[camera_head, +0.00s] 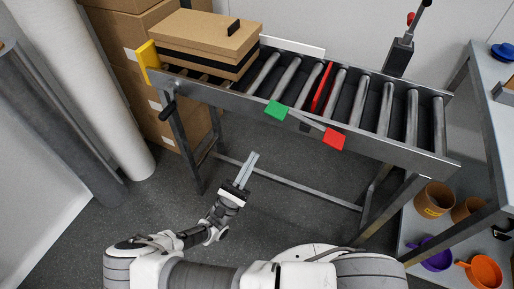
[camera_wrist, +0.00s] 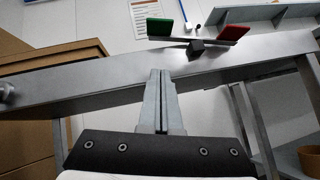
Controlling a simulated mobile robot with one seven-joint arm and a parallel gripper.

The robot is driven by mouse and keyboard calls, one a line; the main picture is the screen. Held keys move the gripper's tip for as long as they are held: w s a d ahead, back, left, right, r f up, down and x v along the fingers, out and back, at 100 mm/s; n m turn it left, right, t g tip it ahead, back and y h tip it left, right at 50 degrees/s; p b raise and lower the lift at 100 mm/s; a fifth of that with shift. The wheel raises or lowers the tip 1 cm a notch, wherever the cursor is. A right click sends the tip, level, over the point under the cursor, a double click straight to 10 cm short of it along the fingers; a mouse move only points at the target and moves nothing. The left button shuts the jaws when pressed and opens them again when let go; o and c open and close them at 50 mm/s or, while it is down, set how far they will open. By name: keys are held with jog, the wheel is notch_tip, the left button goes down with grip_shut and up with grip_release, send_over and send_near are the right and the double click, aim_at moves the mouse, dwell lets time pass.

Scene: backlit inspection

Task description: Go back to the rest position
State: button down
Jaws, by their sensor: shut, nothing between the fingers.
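My gripper (camera_head: 249,166) is shut and empty, its two fingers pressed together. In the head view it is in the air in front of the roller conveyor (camera_head: 300,123), below the level of its front rail and apart from it. In the wrist view the shut fingers (camera_wrist: 158,76) point toward the conveyor's grey rail (camera_wrist: 90,82), with the green and red flags (camera_wrist: 195,35) beyond their tips.
A brown carton (camera_head: 211,34) with a black band lies on the conveyor's left end. Stacked cartons (camera_head: 120,40) and rolls (camera_head: 85,85) stand at the left. A grey shelf (camera_head: 490,130) with pots (camera_head: 433,200) is at the right. Open floor lies under the conveyor.

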jog(key=shift+s+f, duration=0.15)
dwell(0.5)
jog(key=s+d+r+m+g+y, duration=0.2)
jog(key=d+r+m+g, duration=0.35)
jog(key=g, duration=0.55)
jog(key=s+d+r+m+g+y, duration=0.25)
jog(key=d+m+g, duration=0.35)
jog(key=m+g, duration=0.4)
jog(key=s+d+r+m+t+y, duration=0.1)
jog(key=s+r+m+t+y, duration=0.25)
jog(key=r+y, duration=0.45)
jog(key=s+d+r+m+t+y, duration=0.25)
jog(key=s+r+m+y, duration=0.2)
jog(key=r, duration=0.75)
notch_tip(320, 180, up, 16)
jog(key=p, duration=1.5)
jog(key=shift+s+a+t+p, duration=0.3)
jog(key=shift+s+a+p, duration=0.05)
jog(key=shift+s+a, duration=0.05)
